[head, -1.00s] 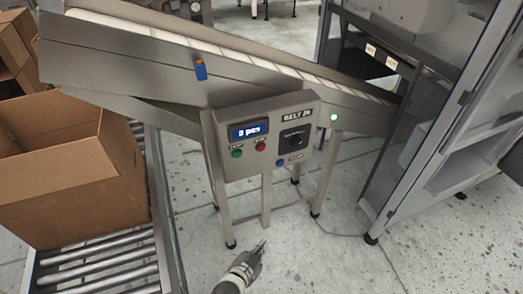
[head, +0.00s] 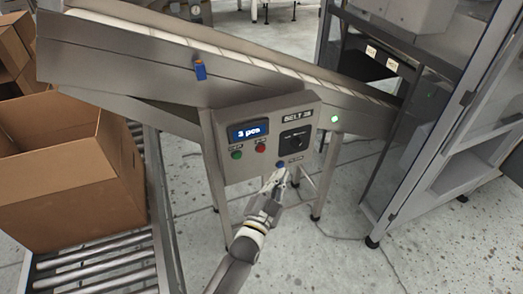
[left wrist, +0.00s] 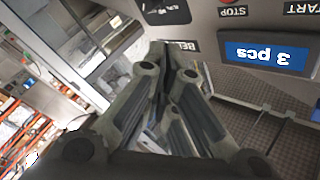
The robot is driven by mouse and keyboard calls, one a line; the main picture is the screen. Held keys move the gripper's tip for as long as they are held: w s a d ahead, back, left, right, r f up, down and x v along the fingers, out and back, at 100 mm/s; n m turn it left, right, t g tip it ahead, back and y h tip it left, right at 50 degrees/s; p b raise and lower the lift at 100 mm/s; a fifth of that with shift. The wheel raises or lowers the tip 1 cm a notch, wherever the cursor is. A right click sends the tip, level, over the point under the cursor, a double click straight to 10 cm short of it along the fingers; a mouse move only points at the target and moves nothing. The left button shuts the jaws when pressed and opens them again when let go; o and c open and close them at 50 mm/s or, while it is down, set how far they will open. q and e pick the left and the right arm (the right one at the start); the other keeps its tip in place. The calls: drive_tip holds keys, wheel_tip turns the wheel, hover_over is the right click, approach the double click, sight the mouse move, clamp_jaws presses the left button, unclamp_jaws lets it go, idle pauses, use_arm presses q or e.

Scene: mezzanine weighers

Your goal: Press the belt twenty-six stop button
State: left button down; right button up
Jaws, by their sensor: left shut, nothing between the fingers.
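The grey control panel (head: 222,163) labelled BELT 26 hangs on the conveyor frame in the head view. Its red stop button (head: 260,148) is right of the green start button (head: 237,154), both below the display (head: 249,130) reading "3 pcs". In the left wrist view the panel appears upside down, with the display (left wrist: 265,55) and the stop button (left wrist: 229,3) cut by the top edge. My right gripper is out of view.
A black knob (head: 294,138) sits at the panel's right. The inclined conveyor (head: 140,57) runs above. An open cardboard box (head: 55,195) stands on rollers (head: 95,272) at left. A glass-doored cabinet (head: 425,150) stands at right. Floor below the panel is clear.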

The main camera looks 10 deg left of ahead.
sight(261, 149)
use_arm(q)
drive_tip(key=w+a+b, duration=0.3)
drive_tip(key=w+a, duration=0.2)
drive_tip(key=w, duration=0.2)
drive_tip(key=shift+w, duration=0.15)
idle(0.3)
idle(1.4)
drive_tip(key=shift+w+a+b, duration=0.2)
drive_tip(key=shift+w+b, duration=0.15)
